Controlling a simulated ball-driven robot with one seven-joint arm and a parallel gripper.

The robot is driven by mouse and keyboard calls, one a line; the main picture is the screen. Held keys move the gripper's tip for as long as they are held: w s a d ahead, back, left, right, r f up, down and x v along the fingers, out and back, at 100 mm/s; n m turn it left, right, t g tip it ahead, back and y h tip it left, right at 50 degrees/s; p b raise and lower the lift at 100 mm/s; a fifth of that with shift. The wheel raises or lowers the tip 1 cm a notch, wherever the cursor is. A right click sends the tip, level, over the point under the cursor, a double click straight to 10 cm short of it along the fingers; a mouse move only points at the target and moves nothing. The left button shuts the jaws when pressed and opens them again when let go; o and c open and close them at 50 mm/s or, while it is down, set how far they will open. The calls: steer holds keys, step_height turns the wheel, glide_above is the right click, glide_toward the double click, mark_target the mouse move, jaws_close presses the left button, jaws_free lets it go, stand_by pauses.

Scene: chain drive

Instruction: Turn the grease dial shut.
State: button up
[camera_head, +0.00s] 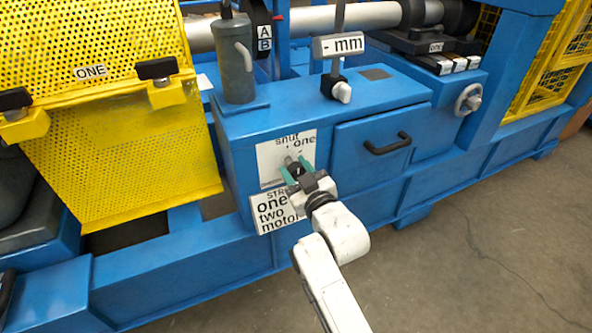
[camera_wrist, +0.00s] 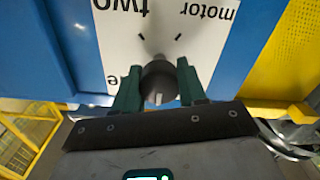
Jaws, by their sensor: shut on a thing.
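The grease dial (camera_head: 295,170) is a small dark round knob on a white plate (camera_head: 270,158) marked "shut" and "one", on the front of the blue cabinet. The dial also shows in the wrist view (camera_wrist: 158,84), with a pale mark on its face toward the bottom of that picture. My gripper (camera_head: 293,165) has its two green fingers on either side of the dial and is shut on it. In the wrist view my gripper (camera_wrist: 159,68) also flanks the knob. The fingers and wrist hide part of the plate's lettering and marks.
A second label (camera_head: 275,213) reading "one two motor" is just below. A drawer with a black handle (camera_head: 387,144) is to the right, and a yellow mesh guard (camera_head: 115,150) to the left. The grey floor in front is clear.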

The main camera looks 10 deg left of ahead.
steer(key=o, duration=1.1)
steer(key=shift+c, duration=0.2)
steer(key=p+v, duration=0.2)
steer(key=v, duration=0.9)
steer(key=shift+p, duration=0.4)
steer(key=shift+w, duration=0.15)
